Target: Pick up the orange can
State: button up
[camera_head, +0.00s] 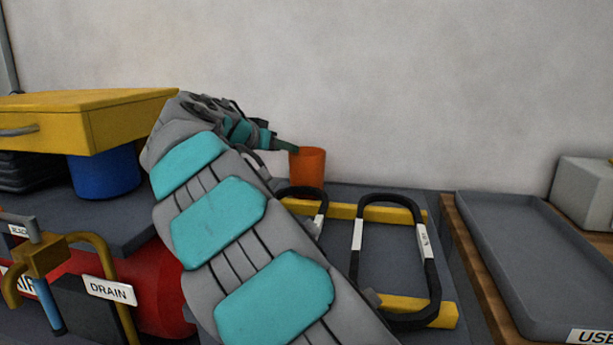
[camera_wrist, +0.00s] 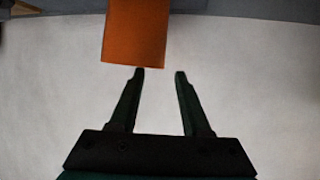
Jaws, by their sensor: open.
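The orange can (camera_head: 307,168) stands upright at the back of the grey bench, close to the wall. In the wrist view the can (camera_wrist: 135,30) is at the top, cut off by the picture edge. My gripper (camera_wrist: 159,72) is open and empty there, its fingertips by the can's near end. The left fingertip lines up with the can and the right one lies just right of it. The can is not between the fingers.
Black-handled frames (camera_head: 391,260) with yellow bars lie in front of the can. A grey tray (camera_head: 535,262) is at the right. A blue cylinder (camera_head: 104,173) stands under a yellow drawer (camera_head: 85,118) at the left. Red tank and valve parts (camera_head: 160,290) sit front left.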

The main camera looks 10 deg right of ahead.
jog(key=x, duration=0.4)
jog(key=shift+w+d+f+p, duration=0.2)
jog(key=shift+p, duration=0.1)
jog(key=shift+c, duration=0.3)
grip_shut()
dwell(0.8)
